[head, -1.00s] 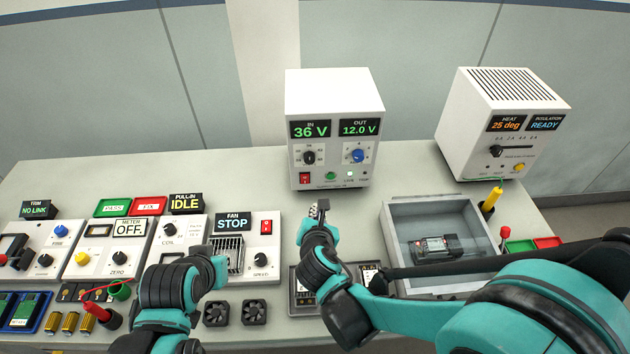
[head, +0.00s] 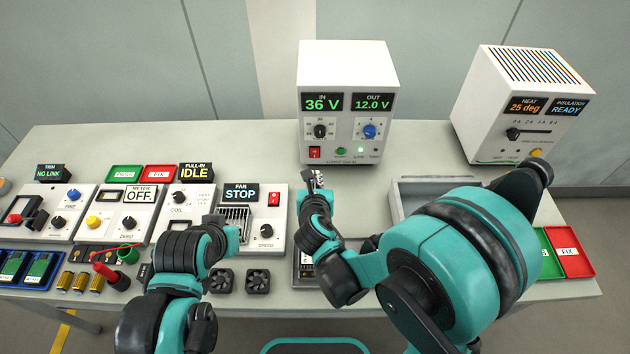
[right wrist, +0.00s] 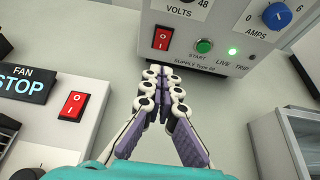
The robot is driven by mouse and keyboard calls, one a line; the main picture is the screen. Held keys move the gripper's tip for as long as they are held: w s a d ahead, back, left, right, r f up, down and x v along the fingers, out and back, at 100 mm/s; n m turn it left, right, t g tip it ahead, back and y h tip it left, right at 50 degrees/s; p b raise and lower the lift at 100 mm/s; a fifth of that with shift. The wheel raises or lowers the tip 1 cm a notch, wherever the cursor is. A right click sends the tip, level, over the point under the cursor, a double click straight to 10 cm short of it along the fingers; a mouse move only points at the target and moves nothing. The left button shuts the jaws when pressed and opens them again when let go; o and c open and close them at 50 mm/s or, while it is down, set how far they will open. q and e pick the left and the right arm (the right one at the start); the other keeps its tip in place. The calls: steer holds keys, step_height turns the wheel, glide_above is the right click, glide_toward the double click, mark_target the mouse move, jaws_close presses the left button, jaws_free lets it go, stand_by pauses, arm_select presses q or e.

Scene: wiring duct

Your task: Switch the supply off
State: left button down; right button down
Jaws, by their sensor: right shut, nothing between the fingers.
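The supply (head: 346,100) is a white box at the back middle of the bench. Its displays read IN 36 V and OUT 12.0 V. Its red rocker switch (head: 314,152) is at the lower left of its front, and it shows larger in the right wrist view (right wrist: 163,38). Beside the switch are a green START button (right wrist: 204,46) and a lit green LIVE lamp (right wrist: 233,51). My right gripper (head: 313,176) is shut and empty, in front of and just below the switch, apart from it. My left gripper (head: 225,232) is near the fan panel; its fingers are not clear.
The fan panel (head: 275,230), with its own red switch (head: 274,199) and a STOP display, is left of my right gripper. A grey tray (head: 425,183) is partly hidden by my right arm.

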mark_target(315, 151)
steer(key=x, duration=0.2)
steer(key=b+x, duration=0.1)
steer(key=x, duration=0.2)
steer(key=r+x, duration=0.1)
steer(key=x, duration=0.2)
steer(key=shift+w+r, duration=0.1)
steer(key=shift+w, duration=0.15)
steer(key=shift+w+r+b, duration=0.15)
steer(key=shift+w+b, duration=0.2)
steer(key=shift+w, duration=0.35)
steer(key=shift+w+r, duration=0.2)
steer(key=shift+w, duration=0.25)
steer(key=shift+s, duration=0.1)
steer(key=shift+r, duration=0.1)
steer(key=shift+r+p, duration=0.5)
steer(key=shift+r, duration=0.2)
